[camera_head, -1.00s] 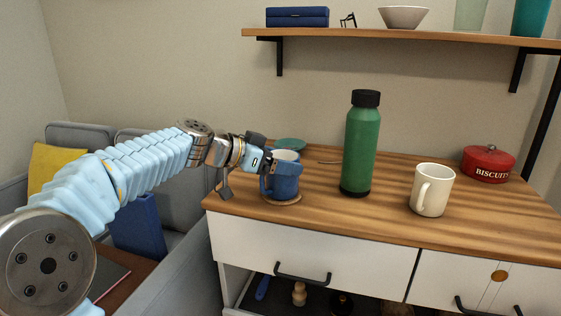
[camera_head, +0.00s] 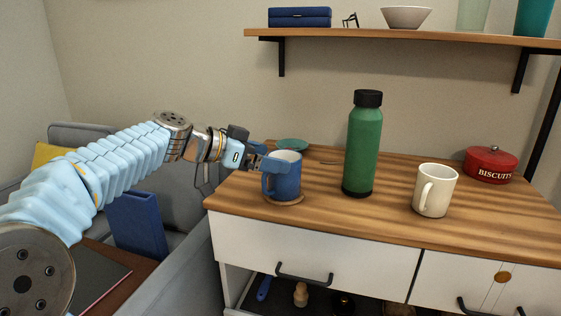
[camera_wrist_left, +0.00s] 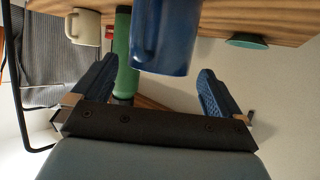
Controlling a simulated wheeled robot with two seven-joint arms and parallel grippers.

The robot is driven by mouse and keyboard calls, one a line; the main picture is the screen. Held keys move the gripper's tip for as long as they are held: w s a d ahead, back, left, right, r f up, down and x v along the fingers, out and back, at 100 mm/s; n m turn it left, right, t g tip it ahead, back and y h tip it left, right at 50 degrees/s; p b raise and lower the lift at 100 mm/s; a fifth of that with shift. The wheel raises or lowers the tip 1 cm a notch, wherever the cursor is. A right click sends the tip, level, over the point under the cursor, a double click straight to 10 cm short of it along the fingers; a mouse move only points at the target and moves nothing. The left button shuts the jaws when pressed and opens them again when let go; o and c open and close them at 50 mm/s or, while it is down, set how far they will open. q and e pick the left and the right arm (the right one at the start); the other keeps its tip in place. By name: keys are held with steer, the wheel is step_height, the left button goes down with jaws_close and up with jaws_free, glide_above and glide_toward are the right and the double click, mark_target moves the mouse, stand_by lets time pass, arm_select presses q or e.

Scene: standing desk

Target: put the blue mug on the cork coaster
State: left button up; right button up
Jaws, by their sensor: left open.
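The blue mug (camera_head: 287,180) stands upright on the cork coaster (camera_head: 285,203) near the left end of the desk top. The coaster's rim shows around the mug's foot. My left gripper (camera_head: 270,163) is open at the mug's left side, near its upper part. In the left wrist view the mug (camera_wrist_left: 165,38) lies ahead of and between the two spread blue fingers (camera_wrist_left: 152,80), with a visible gap on both sides. My right gripper is in neither view.
A green bottle (camera_head: 362,145) stands right of the mug. A cream mug (camera_head: 435,190) and a red biscuit tin (camera_head: 491,165) stand farther right. A teal dish (camera_head: 292,144) lies behind the mug. A wooden shelf (camera_head: 400,39) hangs above.

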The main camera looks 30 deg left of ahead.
arm_select(q)
steer(key=v, duration=0.7)
steer(key=shift+s, duration=0.3)
steer(key=shift+a, duration=0.1)
